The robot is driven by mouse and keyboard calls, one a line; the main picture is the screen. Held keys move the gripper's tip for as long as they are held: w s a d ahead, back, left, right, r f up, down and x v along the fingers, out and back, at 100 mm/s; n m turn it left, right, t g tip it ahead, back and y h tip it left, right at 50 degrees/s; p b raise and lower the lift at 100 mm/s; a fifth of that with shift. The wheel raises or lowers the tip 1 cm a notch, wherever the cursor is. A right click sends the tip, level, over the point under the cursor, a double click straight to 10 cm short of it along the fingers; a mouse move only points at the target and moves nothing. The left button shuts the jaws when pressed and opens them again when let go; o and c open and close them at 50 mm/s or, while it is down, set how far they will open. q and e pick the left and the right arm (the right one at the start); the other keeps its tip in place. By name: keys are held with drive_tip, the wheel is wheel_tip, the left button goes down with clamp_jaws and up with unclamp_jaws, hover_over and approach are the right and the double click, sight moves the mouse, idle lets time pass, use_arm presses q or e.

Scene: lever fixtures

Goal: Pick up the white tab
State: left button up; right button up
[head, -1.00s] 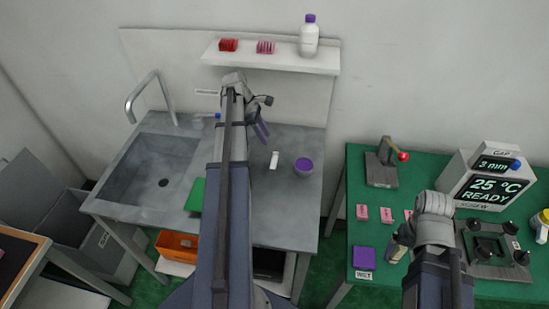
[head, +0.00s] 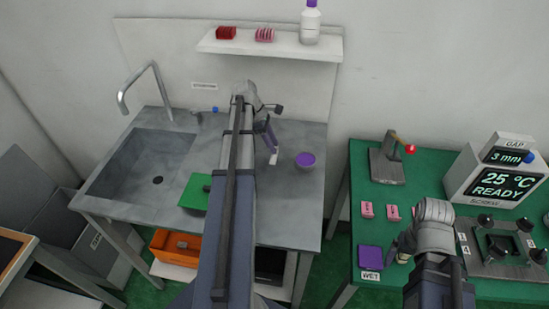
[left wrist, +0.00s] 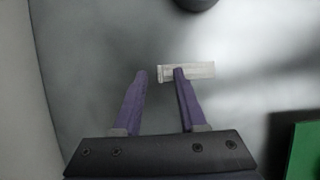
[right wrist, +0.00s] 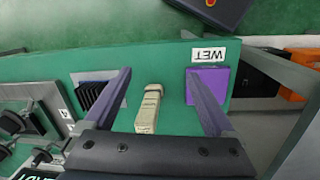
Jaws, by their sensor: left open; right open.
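The white tab (head: 274,158) lies on the grey sink counter (head: 285,200), left of a purple round dish. In the left wrist view the tab (left wrist: 200,71) is a small pale strip. My left gripper (head: 268,143) is open just above it; in the left wrist view (left wrist: 161,73) the right finger crosses in front of the tab's left part, and the left finger is just past its left end. I cannot tell whether they touch. My right gripper (right wrist: 158,72) is open over the green table, a beige object (right wrist: 148,110) showing between its fingers.
The purple dish (head: 305,160) is right of the tab. A green block (head: 194,192) lies near the sink basin (head: 145,165). A shelf (head: 270,48) with a bottle hangs behind. The green table (head: 350,215) at right holds a lever fixture (head: 386,165) and a purple pad (head: 370,257).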

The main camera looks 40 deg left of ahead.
use_arm(q)
drive_tip(key=shift+c, duration=0.3)
clamp_jaws()
idle(0.3)
